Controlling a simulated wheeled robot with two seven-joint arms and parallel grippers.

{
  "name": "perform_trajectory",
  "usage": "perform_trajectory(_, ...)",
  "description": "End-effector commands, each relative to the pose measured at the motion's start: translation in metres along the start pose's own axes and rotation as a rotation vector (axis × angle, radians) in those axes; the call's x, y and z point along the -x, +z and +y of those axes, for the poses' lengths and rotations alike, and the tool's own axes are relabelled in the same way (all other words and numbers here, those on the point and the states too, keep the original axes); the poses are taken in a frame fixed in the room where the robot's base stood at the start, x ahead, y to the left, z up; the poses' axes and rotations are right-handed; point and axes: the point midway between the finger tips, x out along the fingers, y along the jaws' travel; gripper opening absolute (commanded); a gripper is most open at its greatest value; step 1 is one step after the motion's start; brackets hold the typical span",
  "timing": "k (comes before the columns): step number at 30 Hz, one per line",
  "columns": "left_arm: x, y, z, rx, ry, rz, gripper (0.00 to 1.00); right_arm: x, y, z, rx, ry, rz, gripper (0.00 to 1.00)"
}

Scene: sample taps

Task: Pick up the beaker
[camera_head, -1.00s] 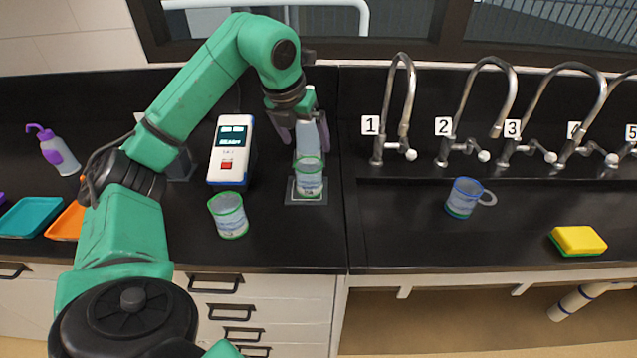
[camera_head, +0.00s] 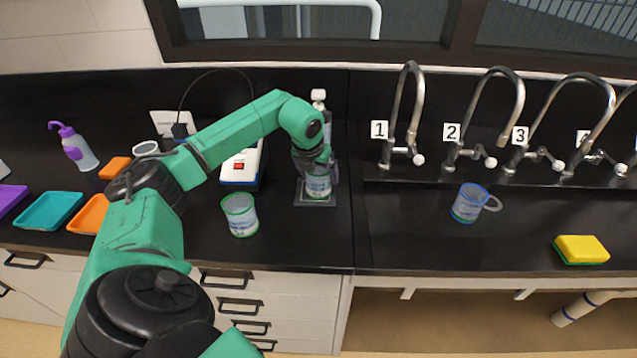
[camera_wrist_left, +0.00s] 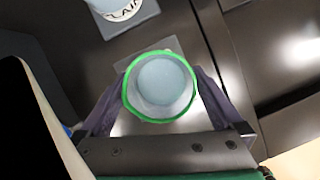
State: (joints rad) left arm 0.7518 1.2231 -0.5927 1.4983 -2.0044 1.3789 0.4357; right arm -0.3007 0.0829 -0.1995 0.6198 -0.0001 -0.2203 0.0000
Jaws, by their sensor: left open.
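A clear beaker (camera_head: 318,187) with a green rim and a printed label stands upright on a small dark square plate (camera_head: 316,201); the arm hides part of it. My left gripper (camera_head: 316,176) is low at this beaker, jaws open. In the left wrist view the beaker (camera_wrist_left: 162,86) is seen from above, with a finger on either side; I cannot tell if they touch it. A second green-rimmed beaker (camera_head: 240,215) stands on the counter to the left, nearer the front edge. My right gripper is out of view.
A bottle (camera_head: 319,102) stands behind the plate. A white device (camera_head: 240,168) is left of it, partly behind my arm. A blue-rimmed mug (camera_head: 468,203), yellow sponge (camera_head: 581,249) and numbered taps (camera_head: 405,130) are at right. Trays and a wash bottle (camera_head: 75,147) are left.

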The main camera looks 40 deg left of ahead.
Motion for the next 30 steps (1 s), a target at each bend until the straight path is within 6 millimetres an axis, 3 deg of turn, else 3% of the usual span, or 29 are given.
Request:
perform_trajectory(1, 0.0, 0.0, 0.0, 0.0, 0.0, 0.0, 0.92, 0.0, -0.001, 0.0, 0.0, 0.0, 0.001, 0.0)
perform_trajectory(6, 0.0, 0.0, 0.0, 0.0, 0.0, 0.0, 0.27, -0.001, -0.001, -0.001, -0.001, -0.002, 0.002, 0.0)
perform_trajectory(7, 0.001, 0.0, 0.0, 0.0, 0.0, 0.0, 0.18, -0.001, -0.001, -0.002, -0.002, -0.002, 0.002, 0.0)
perform_trajectory(20, 0.005, 0.003, 0.0, 0.001, -0.001, -0.002, 0.18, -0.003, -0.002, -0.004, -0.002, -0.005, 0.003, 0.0)
perform_trajectory(30, 0.03, 0.013, -0.001, 0.002, -0.003, -0.003, 0.18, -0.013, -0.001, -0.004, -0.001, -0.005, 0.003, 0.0)
